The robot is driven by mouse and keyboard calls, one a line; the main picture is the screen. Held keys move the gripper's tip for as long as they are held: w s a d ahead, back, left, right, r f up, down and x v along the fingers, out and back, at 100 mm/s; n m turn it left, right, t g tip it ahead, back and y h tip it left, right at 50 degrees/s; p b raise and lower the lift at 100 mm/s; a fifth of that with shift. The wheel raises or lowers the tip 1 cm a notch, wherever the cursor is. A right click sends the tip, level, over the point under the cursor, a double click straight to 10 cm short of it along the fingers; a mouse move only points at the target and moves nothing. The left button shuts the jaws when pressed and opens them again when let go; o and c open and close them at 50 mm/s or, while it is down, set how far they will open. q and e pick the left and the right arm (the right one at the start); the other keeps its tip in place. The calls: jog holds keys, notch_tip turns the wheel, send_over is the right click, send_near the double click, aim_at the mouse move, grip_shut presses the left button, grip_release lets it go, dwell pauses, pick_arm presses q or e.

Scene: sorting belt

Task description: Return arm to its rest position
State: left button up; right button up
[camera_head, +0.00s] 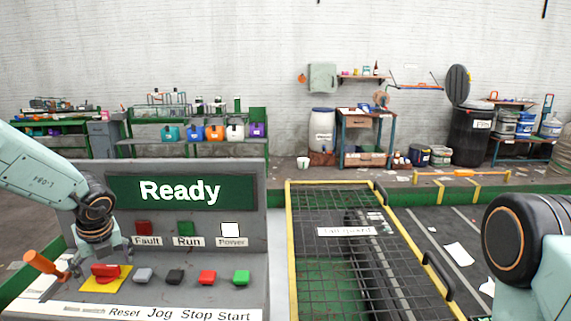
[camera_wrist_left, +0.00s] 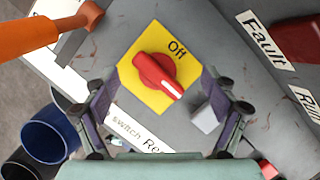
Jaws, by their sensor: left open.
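My left arm comes in from the left in the head view, and its gripper (camera_head: 98,262) is over the left end of the control panel (camera_head: 190,296). In the left wrist view the left gripper (camera_wrist_left: 163,100) is open, with its two fingers either side of a red rotary switch (camera_wrist_left: 158,75) on a yellow plate marked "Off". I cannot tell whether the fingers touch the panel. The red switch also shows in the head view (camera_head: 104,271). My right arm shows at the right edge of the head view; its gripper is out of view.
An orange-handled lever (camera_head: 45,264) stands close left of the left gripper. Grey, black, red and green buttons (camera_head: 207,277) line the panel to the right. The "Ready" display (camera_head: 180,191) is behind. A yellow-framed mesh guard (camera_head: 289,240) stands right of the panel.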

pick_arm(q)
jog(key=v, duration=0.3)
jog(key=shift+w, duration=0.1)
jog(key=shift+s+d+r, duration=0.15)
jog(key=shift+s+r, duration=0.25)
jog(key=shift+r, duration=0.2)
jog(key=shift+w+f, duration=0.2)
jog(key=shift+w, duration=0.1)
